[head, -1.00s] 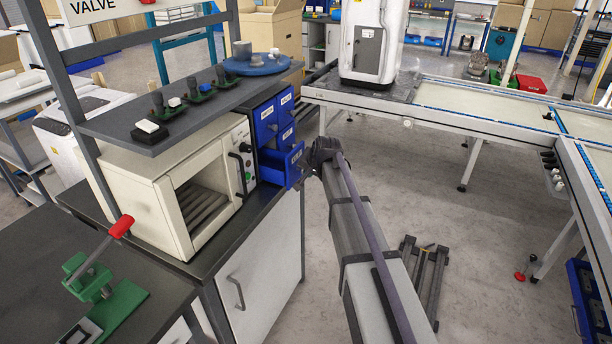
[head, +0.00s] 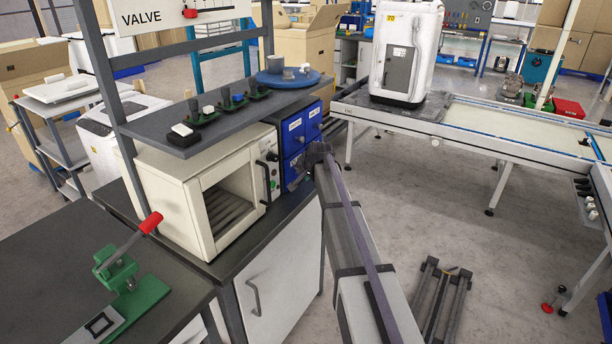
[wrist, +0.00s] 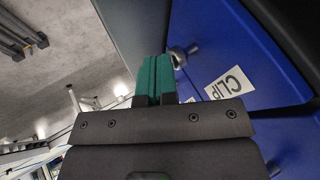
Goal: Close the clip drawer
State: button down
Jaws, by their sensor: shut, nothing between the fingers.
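The clip drawer has a blue front with a white CLIP label (wrist: 231,83) and a grey knob (wrist: 182,56) in the wrist view. In the head view it belongs to the blue drawer unit (head: 294,139) beside the oven; its front looks about level with the unit, but my gripper and arm hide part of it. My gripper (wrist: 155,62) has its green fingers together and empty, right beside the knob at the drawer front. I cannot tell whether they touch it. The gripper also shows in the head view (head: 294,184), small and dark against the unit.
A conveyor table (head: 410,125) stands to the right. The floor between is mostly clear.

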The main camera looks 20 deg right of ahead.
jog(key=s+d+r+p, duration=0.2)
jog(key=s+r+p, duration=0.6)
jog(key=s, duration=0.1)
jog(key=s+a+f+n+g, duration=0.1)
jog(key=s+a+n+g, duration=0.1)
jog(key=s+a, duration=0.4)
jog(key=s+a+f+n+g, duration=0.1)
jog(key=s+a+n+g, duration=0.2)
jog(key=s, duration=1.1)
jog(key=s+a+f+n+g, duration=0.1)
jog(key=s+a+n, duration=0.3)
jog(key=s+a, duration=0.6)
jog(key=shift+f+g, duration=0.25)
jog(key=shift+g, duration=0.45)
